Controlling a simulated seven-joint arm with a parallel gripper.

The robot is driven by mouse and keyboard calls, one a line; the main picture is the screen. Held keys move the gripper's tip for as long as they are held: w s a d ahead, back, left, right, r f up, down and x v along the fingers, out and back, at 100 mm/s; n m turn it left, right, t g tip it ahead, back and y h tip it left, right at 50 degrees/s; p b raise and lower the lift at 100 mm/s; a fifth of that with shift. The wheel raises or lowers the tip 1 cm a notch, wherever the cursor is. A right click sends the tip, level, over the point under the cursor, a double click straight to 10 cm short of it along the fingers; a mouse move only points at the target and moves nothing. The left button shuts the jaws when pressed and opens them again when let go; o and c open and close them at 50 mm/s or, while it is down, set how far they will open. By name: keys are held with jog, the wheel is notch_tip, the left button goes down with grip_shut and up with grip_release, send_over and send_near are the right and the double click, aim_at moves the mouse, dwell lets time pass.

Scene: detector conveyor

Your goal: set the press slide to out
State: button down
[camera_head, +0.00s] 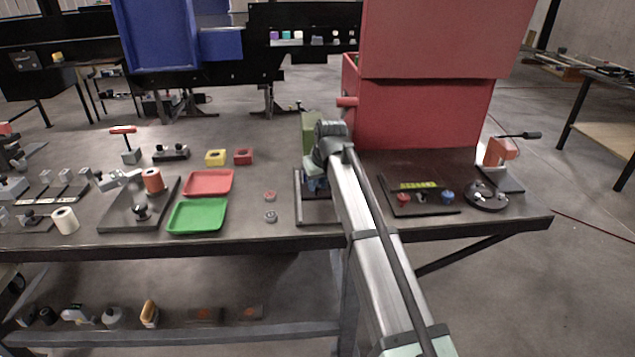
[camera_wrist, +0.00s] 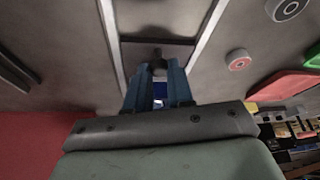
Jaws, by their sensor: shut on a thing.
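The press shows in the head view as a green block (camera_head: 310,128), partly hidden behind my arm, with a railed base (camera_head: 298,205) in front of it. In the wrist view the two pale rails (camera_wrist: 205,45) run along either side of the dark slide plate (camera_wrist: 135,52). My gripper (camera_head: 316,186) is low over this base, pointing down. In the wrist view its blue fingers (camera_wrist: 158,88) are shut on a small dark handle (camera_wrist: 158,66) between the rails. The fingers cover much of the handle, and my arm hides much of the slide in the head view.
Two small round buttons (camera_head: 270,206) lie left of the base, beside a green tray (camera_head: 197,215) and a red tray (camera_head: 208,183). A large red cabinet (camera_head: 425,115) stands behind to the right. A dark board (camera_head: 425,209) with knobs lies right of my arm.

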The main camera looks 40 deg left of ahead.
jog(key=s+d, duration=0.9)
jog(key=shift+s+d, duration=0.2)
jog(key=shift+d, duration=0.05)
jog(key=c, duration=1)
grip_release()
jog(key=v, duration=1.3)
jog(key=shift+s+d+r, duration=0.1)
jog(key=shift+r, duration=0.3)
